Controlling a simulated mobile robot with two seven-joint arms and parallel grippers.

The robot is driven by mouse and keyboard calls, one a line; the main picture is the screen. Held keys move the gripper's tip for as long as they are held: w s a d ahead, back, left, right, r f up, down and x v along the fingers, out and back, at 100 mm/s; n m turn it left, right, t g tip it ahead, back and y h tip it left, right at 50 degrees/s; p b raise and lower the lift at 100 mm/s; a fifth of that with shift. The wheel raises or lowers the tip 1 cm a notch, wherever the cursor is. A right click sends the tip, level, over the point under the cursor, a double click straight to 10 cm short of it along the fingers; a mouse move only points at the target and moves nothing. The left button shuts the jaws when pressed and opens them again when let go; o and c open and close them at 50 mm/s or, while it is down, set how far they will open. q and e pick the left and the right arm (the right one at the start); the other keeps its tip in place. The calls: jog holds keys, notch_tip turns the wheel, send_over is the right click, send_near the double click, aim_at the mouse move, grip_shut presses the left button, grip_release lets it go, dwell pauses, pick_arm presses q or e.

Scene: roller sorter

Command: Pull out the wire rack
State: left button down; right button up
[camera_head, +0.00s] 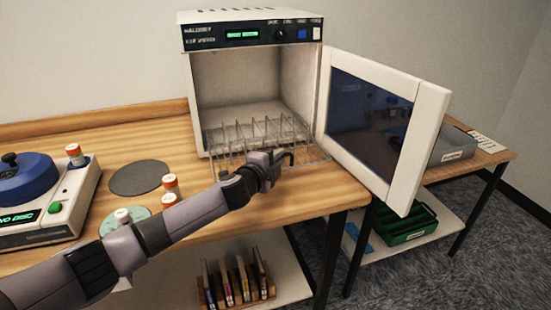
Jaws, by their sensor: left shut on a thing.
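The wire rack (248,135) sticks partly out of the open white oven (192,88), its front part over the wooden table and its back part inside the chamber. It carries a row of upright wire dividers. My left gripper (284,160) is at the rack's front edge and shut on it. The gripper and forearm hide part of the front edge. The oven door (405,150) stands wide open to the right. My right gripper is not in view.
On the table (125,122) stand several orange-capped bottles (170,188), a dark round pad (139,177) and a blue-topped device (45,205) at left. A grey tray (452,145) is on the right table. A green crate (408,225) and a book rack (240,285) sit on lower shelves.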

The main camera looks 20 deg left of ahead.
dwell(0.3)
pick_arm(q)
jog(key=c, duration=1.2)
grip_release()
jog(key=shift+s, duration=0.1)
jog(key=shift+v, duration=3.5)
jog(key=shift+s, duration=0.1)
